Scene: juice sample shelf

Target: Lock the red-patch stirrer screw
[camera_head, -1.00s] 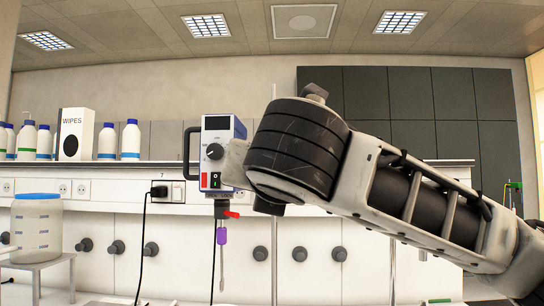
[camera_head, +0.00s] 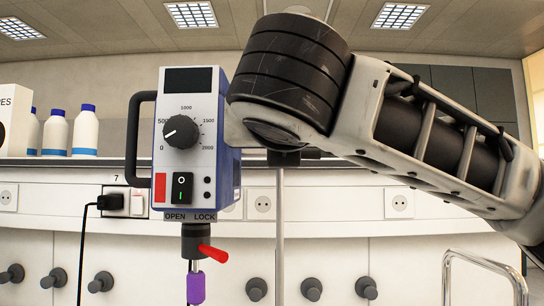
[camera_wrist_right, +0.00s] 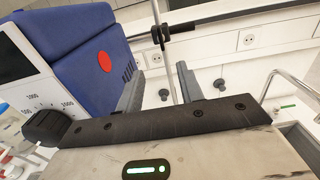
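The stirrer (camera_head: 222,125) is a blue box with a grey front, a dial and a red patch (camera_head: 160,187) at lower left. Below its OPEN and LOCK labels is a black chuck with a red-handled screw (camera_head: 212,253). The red handle points right, toward the LOCK side. A purple-topped stirring shaft (camera_head: 195,289) hangs below. In the right wrist view the stirrer (camera_wrist_right: 85,55) is at the left, and the screw is not seen. My right gripper (camera_wrist_right: 158,78) has its fingers apart, with nothing between them, beside the stirrer's side. My left gripper is not in view.
A stand rod (camera_head: 280,225) with a black clamp is right of the stirrer. A black cable (camera_head: 83,235) hangs at the left. White bottles (camera_head: 86,132) stand on the back shelf. A metal rail (camera_head: 480,262) curves at lower right.

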